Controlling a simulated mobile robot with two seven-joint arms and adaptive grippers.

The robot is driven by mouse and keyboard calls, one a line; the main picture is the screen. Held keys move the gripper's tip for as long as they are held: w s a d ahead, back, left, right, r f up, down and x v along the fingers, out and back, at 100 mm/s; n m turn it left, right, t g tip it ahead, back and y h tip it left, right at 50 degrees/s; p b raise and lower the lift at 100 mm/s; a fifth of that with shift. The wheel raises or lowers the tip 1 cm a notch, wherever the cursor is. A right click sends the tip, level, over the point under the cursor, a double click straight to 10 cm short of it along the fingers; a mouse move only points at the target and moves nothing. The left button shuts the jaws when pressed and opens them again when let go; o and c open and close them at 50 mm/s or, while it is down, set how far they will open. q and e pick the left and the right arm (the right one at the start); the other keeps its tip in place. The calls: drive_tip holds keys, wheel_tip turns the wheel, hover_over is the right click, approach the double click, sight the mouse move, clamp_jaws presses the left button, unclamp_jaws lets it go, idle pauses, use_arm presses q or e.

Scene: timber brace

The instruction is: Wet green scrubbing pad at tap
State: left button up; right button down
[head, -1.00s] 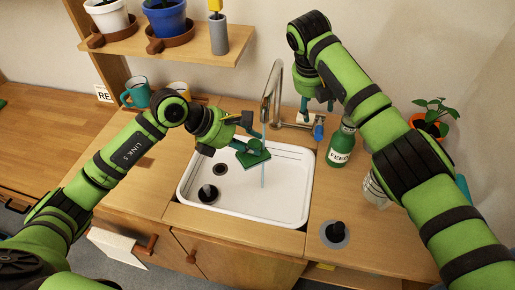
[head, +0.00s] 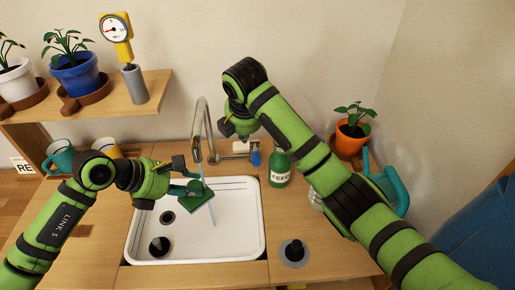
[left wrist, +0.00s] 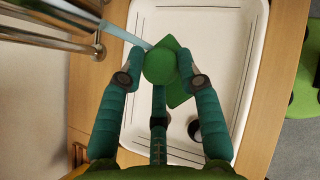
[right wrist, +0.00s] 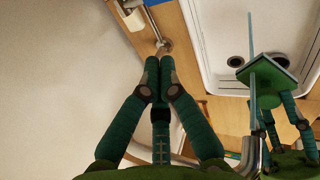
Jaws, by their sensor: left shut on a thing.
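The green scrubbing pad (head: 200,203) is a flat square with a round grip (left wrist: 160,66), held tilted above the sink (head: 140,225). My left gripper (head: 194,188) is shut on the grip. The chrome tap (head: 198,128) arches over the sink. A thin blue water stream (head: 204,168) falls from it and meets the pad, as the right wrist view (right wrist: 251,50) also shows. My right gripper (right wrist: 158,66) has its fingertips together with nothing seen between them.
A green bottle (head: 280,172) stands right of the sink, with an orange plant pot (head: 350,140) and a teal watering can (head: 394,188) beyond. Mugs (head: 60,158) stand left under a shelf (head: 150,95). A black knob (head: 294,251) is on the counter.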

drive_tip(key=d+m, duration=0.1)
drive_tip(key=m, duration=0.6)
drive_tip(key=m+t+y, duration=0.1)
drive_tip(key=m+t, duration=0.2)
drive_tip(key=m, duration=1.1)
hover_over(255, 151)
drive_tip(key=s+d, duration=0.2)
drive_tip(key=s, duration=0.1)
drive_tip(key=f, duration=0.4)
drive_tip(key=shift+w+a+f, duration=0.25)
drive_tip(key=shift+f, duration=0.15)
drive_tip(key=f, duration=0.3)
drive_tip(key=shift+s+a+f, duration=0.1)
drive_tip(key=shift+a+f, duration=0.05)
drive_tip(key=shift+a, duration=0.2)
drive_tip(key=shift+s+a+f, duration=0.1)
drive_tip(key=shift+f, duration=0.3)
